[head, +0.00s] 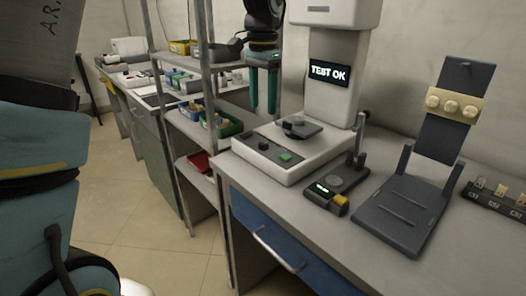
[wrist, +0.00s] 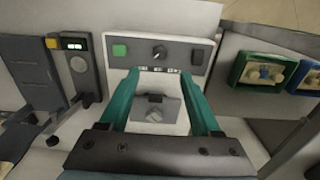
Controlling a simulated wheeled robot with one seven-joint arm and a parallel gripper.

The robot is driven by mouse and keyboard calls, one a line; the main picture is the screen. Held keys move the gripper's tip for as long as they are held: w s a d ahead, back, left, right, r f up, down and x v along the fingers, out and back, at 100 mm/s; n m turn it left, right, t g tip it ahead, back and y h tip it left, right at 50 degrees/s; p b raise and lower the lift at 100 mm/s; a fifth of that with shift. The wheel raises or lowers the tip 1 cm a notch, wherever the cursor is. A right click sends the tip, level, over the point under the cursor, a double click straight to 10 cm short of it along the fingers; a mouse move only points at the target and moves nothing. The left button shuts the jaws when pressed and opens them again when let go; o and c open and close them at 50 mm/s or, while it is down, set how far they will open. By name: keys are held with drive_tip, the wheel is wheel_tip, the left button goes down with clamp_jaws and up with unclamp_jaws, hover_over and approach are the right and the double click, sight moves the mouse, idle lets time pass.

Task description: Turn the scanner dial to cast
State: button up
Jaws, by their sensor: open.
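The scanner (head: 335,75) is a tall white machine with a lit screen reading "TEST OK". Its front panel carries a small black dial (head: 263,146) and a green button (head: 286,157). The wrist view shows the dial (wrist: 159,52) beside the green button (wrist: 119,50), with small labels along the dial's edge too small to read. Which label the dial points at cannot be told. My gripper (head: 263,110) has two teal fingers, open and empty, above the scanner's base. In the wrist view the dial lies just beyond my gripper's (wrist: 162,72) fingertips, between their lines.
A grey plate with a dark part (head: 299,128) sits on the scanner's base. A small device with a yellow button (head: 340,199) and a dark stand (head: 405,205) are to the right. A metal shelf (head: 190,130) with bins stands left.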

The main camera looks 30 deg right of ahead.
sight(263, 143)
wheel_tip(263, 143, down, 11)
drive_tip(key=shift+r+p, duration=0.15)
drive_tip(key=shift+p, duration=0.25)
clamp_jaws()
idle(0.5)
